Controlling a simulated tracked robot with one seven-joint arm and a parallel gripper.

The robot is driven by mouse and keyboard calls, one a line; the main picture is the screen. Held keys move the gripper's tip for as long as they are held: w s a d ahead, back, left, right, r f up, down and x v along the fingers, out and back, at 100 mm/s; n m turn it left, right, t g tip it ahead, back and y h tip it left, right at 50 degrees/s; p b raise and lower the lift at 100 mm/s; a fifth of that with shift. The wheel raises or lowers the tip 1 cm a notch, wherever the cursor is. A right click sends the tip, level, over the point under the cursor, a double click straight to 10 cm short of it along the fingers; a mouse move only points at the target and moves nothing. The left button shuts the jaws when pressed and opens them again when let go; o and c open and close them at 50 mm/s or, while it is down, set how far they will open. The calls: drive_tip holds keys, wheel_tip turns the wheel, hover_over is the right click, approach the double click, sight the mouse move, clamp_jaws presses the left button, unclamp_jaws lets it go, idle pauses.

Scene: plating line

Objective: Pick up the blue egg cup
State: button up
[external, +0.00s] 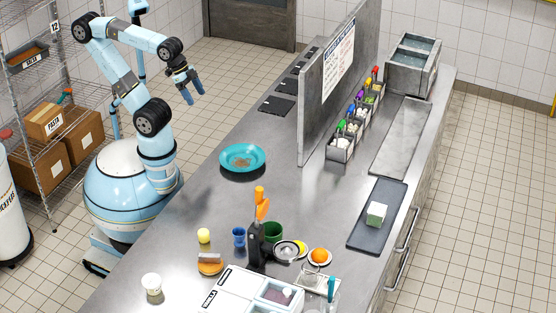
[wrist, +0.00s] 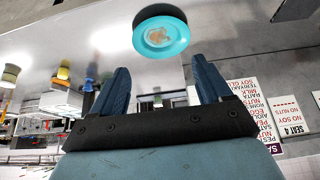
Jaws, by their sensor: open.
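The blue egg cup (external: 239,236) stands on the steel counter, between a yellow ball-shaped item and a black holder with an orange-handled tool. My gripper (external: 194,94) is open and empty. It is raised high above the counter's far left side, well away from the egg cup. In the wrist view my gripper (wrist: 160,66) shows two dark blue fingers spread apart with nothing between them. A small blue patch beside the left finger there may be the egg cup, but it is too small and partly covered to be sure.
A teal plate (external: 259,152) with brown food lies on the counter between my arm and the egg cup. The yellow item (external: 204,236), a bread-like item (external: 210,267), the black holder (external: 256,249) and a green cup (external: 273,231) crowd around the egg cup. A tall steel divider (external: 318,115) stands behind.

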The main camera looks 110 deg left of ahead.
sight(239, 238)
drive_tip(key=w+d+f+n+g+h, duration=0.25)
drive_tip(key=w+d+n+h, duration=0.3)
drive_tip(key=w+d, duration=0.65)
drive_tip(key=w+d+f+n+g+h, duration=0.2)
drive_tip(key=w+d+f+n+h, duration=0.5)
drive_tip(key=d, duration=1)
drive_tip(key=w+d+f+n+t+h, duration=0.1)
drive_tip(key=w+d+f+n+t, duration=0.1)
drive_tip(key=w+d+n, duration=0.3)
drive_tip(key=w+f+n+t+h, duration=0.2)
drive_tip(key=w+n, duration=0.1)
drive_tip(key=w, duration=0.5)
drive_tip(key=w+d+f+n+t+h, duration=0.1)
drive_tip(key=w+d+f+n+t, duration=0.1)
drive_tip(key=w+d+n, duration=0.3)
drive_tip(key=shift+m, duration=0.65)
drive_tip(key=f, duration=0.2)
drive_tip(key=w+a+f, duration=0.1)
drive_tip(key=f, duration=0.4)
drive_tip(key=shift+w+a, duration=0.2)
drive_tip(key=shift+w, duration=0.1)
drive_tip(key=shift+x, duration=3.3)
drive_tip(key=shift+f, duration=0.1)
drive_tip(key=c, duration=1.1)
